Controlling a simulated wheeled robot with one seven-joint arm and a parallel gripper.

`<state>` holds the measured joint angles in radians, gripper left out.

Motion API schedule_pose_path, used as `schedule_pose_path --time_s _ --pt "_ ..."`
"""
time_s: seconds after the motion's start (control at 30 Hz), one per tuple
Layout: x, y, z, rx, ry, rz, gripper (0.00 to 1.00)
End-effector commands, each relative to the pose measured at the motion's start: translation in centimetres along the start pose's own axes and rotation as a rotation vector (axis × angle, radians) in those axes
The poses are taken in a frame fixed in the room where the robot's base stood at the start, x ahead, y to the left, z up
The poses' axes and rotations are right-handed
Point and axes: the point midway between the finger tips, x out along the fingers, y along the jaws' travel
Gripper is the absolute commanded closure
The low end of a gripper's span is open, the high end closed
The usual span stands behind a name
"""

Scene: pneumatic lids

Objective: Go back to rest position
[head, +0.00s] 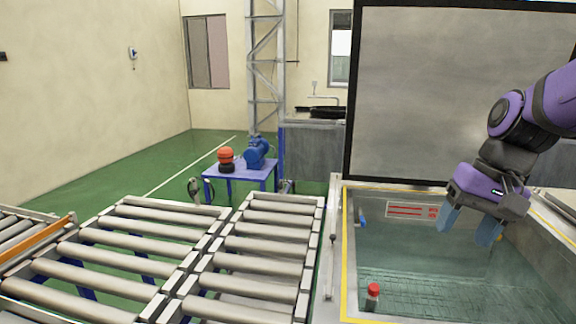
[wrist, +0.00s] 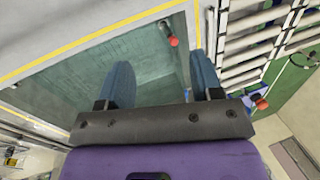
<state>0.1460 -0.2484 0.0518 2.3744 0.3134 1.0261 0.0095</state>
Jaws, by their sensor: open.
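My gripper (head: 471,225) is over the right part of a sunken tank (head: 400,265) with a yellow-edged rim in the head view. Its two blue fingers are apart, with nothing between them. The wrist view also shows the gripper (wrist: 160,80) with its fingers spread and the tank floor beyond. My purple arm comes in from the right edge of the head view. A small red-capped item (head: 373,291) stands at the tank's front left and also shows in the wrist view (wrist: 173,41).
A large grey panel (head: 450,95) with a black frame stands upright behind the tank. Roller conveyors (head: 255,245) fill the left and front. A blue table (head: 240,172) with an orange-red item (head: 226,156) and a blue machine (head: 258,152) stands behind them. Green floor is clear at the left.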

Motion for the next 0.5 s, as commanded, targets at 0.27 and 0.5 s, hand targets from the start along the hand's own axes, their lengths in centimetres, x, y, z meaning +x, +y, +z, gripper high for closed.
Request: schedule_pose_path --time_s 0.27,0.5 --pt "-3.5 0.9 4.8 -0.157 0.207 0.091 0.40" --pt "-5.6 2.2 8.2 -0.267 0.370 0.154 0.40"
